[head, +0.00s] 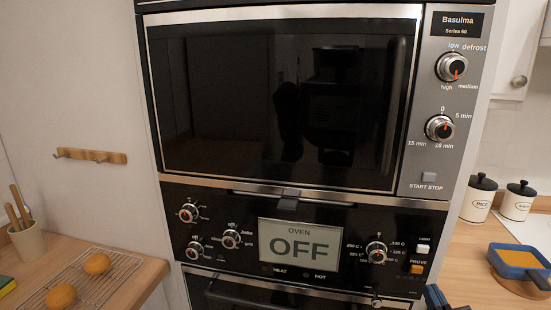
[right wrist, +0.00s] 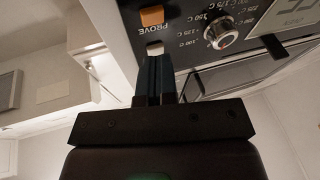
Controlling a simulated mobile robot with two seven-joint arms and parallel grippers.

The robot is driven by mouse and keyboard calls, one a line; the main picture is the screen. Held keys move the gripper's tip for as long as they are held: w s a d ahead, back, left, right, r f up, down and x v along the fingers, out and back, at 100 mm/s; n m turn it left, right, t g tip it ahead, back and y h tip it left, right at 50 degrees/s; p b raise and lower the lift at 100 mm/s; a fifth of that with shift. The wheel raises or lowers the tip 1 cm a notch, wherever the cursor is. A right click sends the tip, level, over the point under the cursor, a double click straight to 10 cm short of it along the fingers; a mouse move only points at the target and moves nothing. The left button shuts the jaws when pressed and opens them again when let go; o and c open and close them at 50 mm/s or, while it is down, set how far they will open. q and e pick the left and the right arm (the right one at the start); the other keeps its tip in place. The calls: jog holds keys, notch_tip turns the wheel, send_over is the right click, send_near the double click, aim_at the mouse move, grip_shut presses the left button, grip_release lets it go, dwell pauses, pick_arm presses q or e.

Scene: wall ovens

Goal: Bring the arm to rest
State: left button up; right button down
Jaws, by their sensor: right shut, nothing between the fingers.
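My right gripper (head: 435,296) shows only in part at the bottom edge of the head view, just right of the oven's control panel (head: 345,282). In the right wrist view its two dark fingers (right wrist: 154,62) are together with nothing between them. In that view the fingertips overlap the panel's edge near the white button (right wrist: 155,48) and below the orange PROVE button (right wrist: 152,16). I cannot tell whether they touch the panel. My left gripper is in neither view.
The oven display (head: 299,246) reads OFF. A dark microwave door (head: 285,100) above is closed. At right, a blue pan (head: 520,258) and two canisters (head: 480,198) stand on the counter. At left are a wire rack (head: 88,283) with buns and a utensil cup (head: 27,241).

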jog(key=s+a+f+g, duration=0.3)
jog(key=s+f+g, duration=0.1)
jog(key=s+f, duration=0.5)
jog(key=s+a+f+m+g+h, duration=0.1)
jog(key=s+a+f+g, duration=0.1)
jog(key=s+f+g, duration=0.3)
jog(key=shift+s+a+f, duration=0.4)
jog(key=shift+s+f, duration=1.95)
jog(key=shift+f, duration=1.6)
